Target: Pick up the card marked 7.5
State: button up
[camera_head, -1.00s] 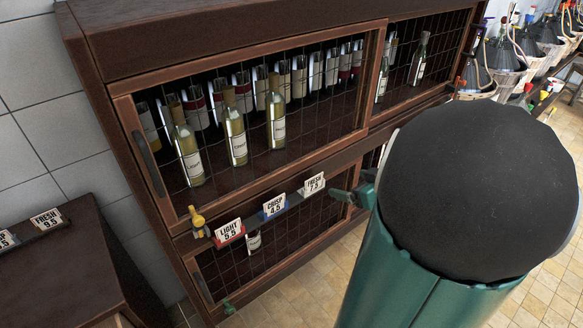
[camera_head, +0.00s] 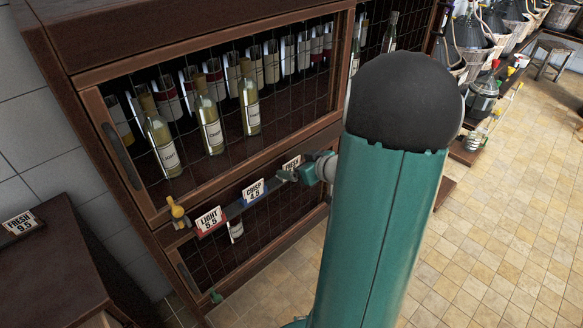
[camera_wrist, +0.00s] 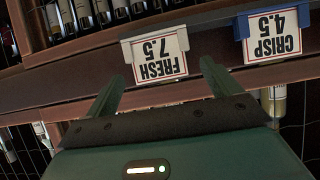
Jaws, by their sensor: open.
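The card marked FRESH 7.5 (camera_wrist: 158,58) hangs in a grey holder on the cabinet rail and looks upside down in the wrist view. In the head view its top edge (camera_head: 291,163) shows, mostly hidden behind my gripper. My gripper (camera_wrist: 160,80) is open and empty, its two green fingers on either side of the card's lower part in the picture. Whether they touch the card cannot be told. In the head view my gripper (camera_head: 290,175) is at the rail in front of the card.
The CRISP 4.5 card (camera_wrist: 273,34) is close beside it, also in the head view (camera_head: 254,190). The LIGHT 5.5 card (camera_head: 209,220) is further left. Wire-fronted cabinet doors (camera_head: 215,110) with bottles stand behind. Tiled floor (camera_head: 500,200) is open at right.

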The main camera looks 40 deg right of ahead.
jog(key=shift+w+f, duration=0.2)
jog(key=shift+w, duration=0.2)
jog(key=shift+c, duration=0.4)
jog(key=c, duration=1)
jog(key=shift+r, duration=0.15)
jog(key=shift+r, duration=0.7)
jog(key=shift+s+a+r, duration=1.6)
jog(key=shift+s+r, duration=0.1)
jog(key=shift+r, duration=0.2)
jog(key=shift+s+a+r, duration=1.65)
jog(key=shift+r, duration=0.2)
jog(key=shift+s+a+r, duration=1.6)
jog(key=shift+s+r, duration=0.1)
jog(key=shift+r, duration=0.2)
